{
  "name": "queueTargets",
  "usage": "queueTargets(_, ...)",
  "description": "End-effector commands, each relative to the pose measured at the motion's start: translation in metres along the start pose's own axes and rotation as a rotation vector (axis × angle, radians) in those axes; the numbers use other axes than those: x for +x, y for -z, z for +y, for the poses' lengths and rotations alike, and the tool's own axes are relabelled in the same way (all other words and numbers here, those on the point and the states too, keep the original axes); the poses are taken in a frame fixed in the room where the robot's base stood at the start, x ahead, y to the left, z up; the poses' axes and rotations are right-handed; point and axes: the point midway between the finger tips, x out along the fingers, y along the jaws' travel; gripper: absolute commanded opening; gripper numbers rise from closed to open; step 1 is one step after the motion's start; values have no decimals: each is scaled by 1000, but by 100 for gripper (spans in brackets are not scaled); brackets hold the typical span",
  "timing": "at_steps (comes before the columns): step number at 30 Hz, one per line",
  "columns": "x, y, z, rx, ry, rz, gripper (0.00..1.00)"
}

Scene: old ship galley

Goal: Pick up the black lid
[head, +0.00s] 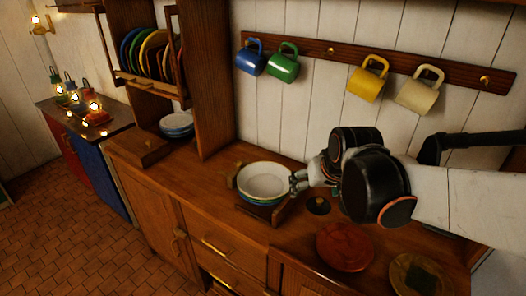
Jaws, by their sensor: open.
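The black lid (318,206) looks like a small dark disc with a lighter knob on top. It lies on the wooden counter, right of the stacked bowls and below my forearm. My gripper (296,183) is open and points left, at the right rim of the bowl stack. It is above and a little left of the lid. I cannot tell whether the fingers touch the bowls. Nothing shows between the fingers.
Stacked bowls (264,180) sit in a wooden holder by my gripper. A red plate (344,246) and an olive plate (408,284) lie to the right. Mugs (368,80) hang on the wall rail. Bare counter (215,190) shows left of the bowls.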

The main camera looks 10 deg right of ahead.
Motion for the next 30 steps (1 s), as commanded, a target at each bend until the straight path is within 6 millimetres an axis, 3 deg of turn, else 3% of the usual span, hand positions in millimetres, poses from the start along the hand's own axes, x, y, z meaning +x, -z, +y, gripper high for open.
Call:
queueTargets(14,29,10,23,16,-31,-13,82)
queueTargets(30,81,16,68,39,-84,-38,82)
